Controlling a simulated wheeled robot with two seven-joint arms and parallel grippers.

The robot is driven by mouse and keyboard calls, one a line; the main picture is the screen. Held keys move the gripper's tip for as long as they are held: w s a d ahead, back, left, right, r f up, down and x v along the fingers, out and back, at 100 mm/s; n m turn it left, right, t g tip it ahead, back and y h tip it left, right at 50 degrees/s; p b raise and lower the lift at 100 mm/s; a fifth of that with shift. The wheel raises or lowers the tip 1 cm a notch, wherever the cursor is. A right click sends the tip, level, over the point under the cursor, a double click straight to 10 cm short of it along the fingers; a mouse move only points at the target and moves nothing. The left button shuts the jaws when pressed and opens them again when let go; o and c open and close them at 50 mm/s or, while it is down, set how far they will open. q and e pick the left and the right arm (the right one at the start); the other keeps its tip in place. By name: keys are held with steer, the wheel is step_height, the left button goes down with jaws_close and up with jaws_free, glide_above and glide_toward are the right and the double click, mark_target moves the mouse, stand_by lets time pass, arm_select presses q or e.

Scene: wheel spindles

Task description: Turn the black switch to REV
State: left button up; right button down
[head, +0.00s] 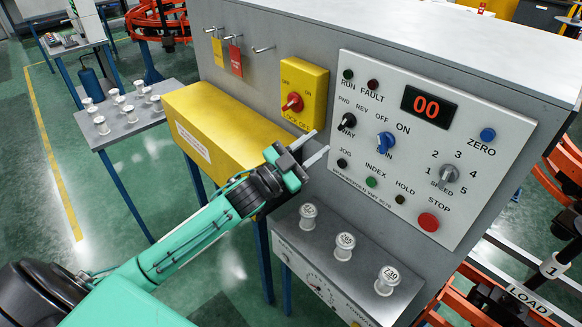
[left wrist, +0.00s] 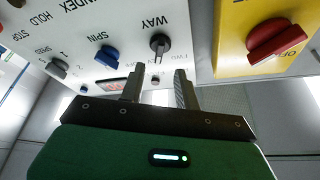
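The black switch (head: 347,121) is a small knob above the word WAY on the white control panel (head: 386,213), with FWD and REV printed above it. In the left wrist view the black switch (left wrist: 159,46) stands just beyond the fingertips, roughly in line with the gap between them. I cannot tell for sure which word it points to. My left gripper (head: 317,147) is open and empty, with its fingers toward the panel, to the lower left of the switch in the head view and apart from it. My right gripper is not in view.
A blue SPIN switch (head: 385,140) sits right of the black one. A red knob on a yellow plate (head: 301,88) is to its left. A yellow box (head: 222,138) juts out left of the gripper. Several white spindles (head: 345,245) stand on the ledge below.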

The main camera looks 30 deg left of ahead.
arm_select(q)
steer(key=b+v, duration=0.2)
steer(key=v, duration=0.5)
stand_by(0.5)
